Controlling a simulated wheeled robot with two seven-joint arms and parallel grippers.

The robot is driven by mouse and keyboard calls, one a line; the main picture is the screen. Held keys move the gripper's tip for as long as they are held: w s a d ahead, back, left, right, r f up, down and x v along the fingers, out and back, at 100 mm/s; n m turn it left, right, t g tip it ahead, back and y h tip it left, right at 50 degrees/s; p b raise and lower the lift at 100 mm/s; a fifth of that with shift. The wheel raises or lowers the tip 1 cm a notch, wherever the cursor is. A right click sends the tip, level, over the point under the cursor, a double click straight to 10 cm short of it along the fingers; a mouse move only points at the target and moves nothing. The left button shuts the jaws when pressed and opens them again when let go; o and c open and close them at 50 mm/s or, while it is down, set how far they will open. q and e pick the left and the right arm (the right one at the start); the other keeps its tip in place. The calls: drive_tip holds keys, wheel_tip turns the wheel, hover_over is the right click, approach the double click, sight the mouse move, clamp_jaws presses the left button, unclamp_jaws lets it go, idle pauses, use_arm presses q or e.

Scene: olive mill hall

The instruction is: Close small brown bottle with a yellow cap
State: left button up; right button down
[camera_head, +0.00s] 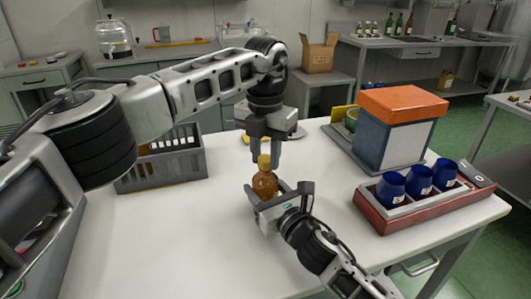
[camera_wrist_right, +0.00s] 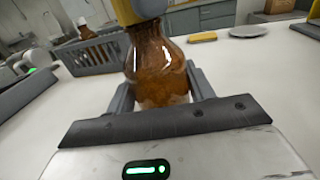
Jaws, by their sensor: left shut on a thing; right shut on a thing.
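The small brown bottle (camera_head: 264,186) stands upright near the middle of the white table. It also shows large in the right wrist view (camera_wrist_right: 160,65). My right gripper (camera_head: 267,192) is shut on its body from the front, one finger on each side. The yellow cap (camera_head: 264,161) is at the bottle's mouth; its lower part shows in the right wrist view (camera_wrist_right: 140,8). My left gripper (camera_head: 266,158) points straight down from above and is shut on the cap. The cap hides the bottle's threads, so I cannot tell how tightly it sits.
A grey crate (camera_head: 165,168) stands at the left, with a brown bottle (camera_wrist_right: 87,29) showing at it in the wrist view. A box with an orange lid (camera_head: 403,102) and a red tray (camera_head: 384,222) with blue cups (camera_head: 390,188) stand at the right. The front left table is clear.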

use_arm(q)
drive_tip(key=o, duration=1.1)
use_arm(e)
drive_tip(key=shift+f, duration=0.1)
use_arm(q)
drive_tip(key=shift+r, duration=2.25)
drive_tip(key=shift+c, duration=0.5)
wheel_tip(320, 180, up, 4)
drive_tip(key=shift+f+n, duration=0.25)
drive_tip(key=shift+n, duration=0.05)
drive_tip(key=shift+f, duration=0.15)
drive_tip(key=shift+f, duration=3.9)
